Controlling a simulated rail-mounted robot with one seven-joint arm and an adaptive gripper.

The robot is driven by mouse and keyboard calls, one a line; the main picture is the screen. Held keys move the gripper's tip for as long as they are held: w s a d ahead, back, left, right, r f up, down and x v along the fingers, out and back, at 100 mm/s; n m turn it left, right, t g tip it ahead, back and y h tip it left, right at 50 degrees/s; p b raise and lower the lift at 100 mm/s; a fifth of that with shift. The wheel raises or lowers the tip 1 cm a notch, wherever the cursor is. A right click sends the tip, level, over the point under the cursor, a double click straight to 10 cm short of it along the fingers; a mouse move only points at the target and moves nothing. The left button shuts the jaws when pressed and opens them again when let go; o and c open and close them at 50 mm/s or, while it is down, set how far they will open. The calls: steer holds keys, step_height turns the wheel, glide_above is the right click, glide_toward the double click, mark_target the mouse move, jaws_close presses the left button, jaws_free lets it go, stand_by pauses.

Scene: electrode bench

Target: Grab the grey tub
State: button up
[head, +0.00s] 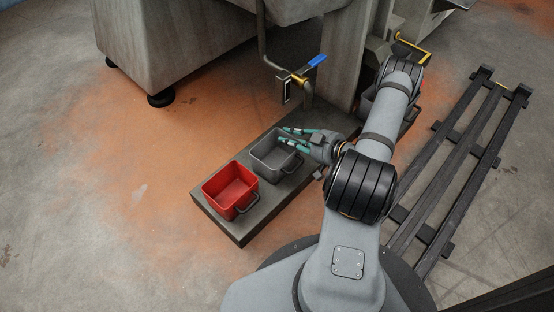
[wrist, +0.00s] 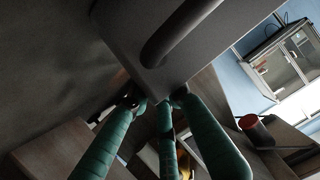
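The grey tub (head: 263,167) stands upright on a low dark slab, with a handle on its right-hand side in the head view. My gripper (head: 284,134) comes in from the right, and its teal fingers reach over the tub's far right part. The fingers look spread, with a gap between them. In the wrist view a grey wall with a dark handle (wrist: 180,32) fills the upper middle, close to the fingertips of my gripper (wrist: 158,98). I cannot tell whether the fingertips touch the tub. Nothing is seen clasped between the fingers.
A red tub (head: 217,203) stands on the same slab (head: 245,229), just left of the grey tub. A pipe with a blue-handled valve (head: 316,62) hangs behind. Another dark tub (head: 370,108) is partly hidden behind my arm. A dark rail frame (head: 446,165) lies at right. Open floor is at left.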

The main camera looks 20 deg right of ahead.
jaws_close()
stand_by(0.7)
